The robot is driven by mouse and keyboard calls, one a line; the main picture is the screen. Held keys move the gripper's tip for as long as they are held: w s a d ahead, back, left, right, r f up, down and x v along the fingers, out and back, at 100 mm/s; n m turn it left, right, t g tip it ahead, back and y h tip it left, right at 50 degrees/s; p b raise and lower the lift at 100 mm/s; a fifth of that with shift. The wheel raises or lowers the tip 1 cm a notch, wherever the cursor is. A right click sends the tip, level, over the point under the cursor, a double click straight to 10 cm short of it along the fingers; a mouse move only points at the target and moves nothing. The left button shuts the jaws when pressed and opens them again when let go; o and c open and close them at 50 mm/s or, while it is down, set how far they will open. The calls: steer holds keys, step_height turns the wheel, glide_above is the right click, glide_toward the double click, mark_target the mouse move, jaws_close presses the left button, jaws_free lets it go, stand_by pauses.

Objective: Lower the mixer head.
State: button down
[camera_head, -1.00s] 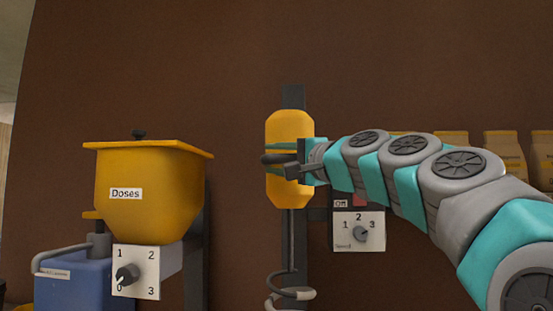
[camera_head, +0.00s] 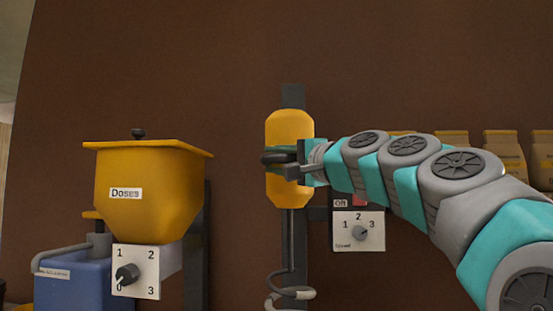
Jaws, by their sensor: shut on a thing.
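The mixer head (camera_head: 289,128) is a yellow rounded body on a dark vertical rail (camera_head: 293,96), in the middle of the head view. A grey shaft with a spiral whisk (camera_head: 290,292) hangs below it; the whisk's lower end is cut off by the frame. A dark handle (camera_head: 272,157) sticks out at the front of the head. My gripper (camera_head: 281,163) is shut on this handle, reaching in from the right. The fingertips are partly hidden against the handle.
A speed dial panel (camera_head: 347,232) is right of the rail, under my arm. A yellow doses hopper (camera_head: 150,195) with a dial (camera_head: 127,275) stands at left, above a blue container (camera_head: 72,282). Several yellow bags (camera_head: 503,150) line the right back.

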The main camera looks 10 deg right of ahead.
steer(key=shift+s+d+r, duration=0.15)
steer(key=shift+s+r, duration=0.1)
steer(key=shift+r, duration=0.55)
steer(key=shift+f, duration=0.1)
step_height(320, 180, down, 20)
steer(key=b, duration=1.2)
steer(key=shift+w, duration=0.2)
steer(key=c, duration=0.7)
jaws_free()
steer(key=v, duration=0.7)
steer(key=shift+s+p, duration=0.3)
steer(key=shift+s, duration=0.05)
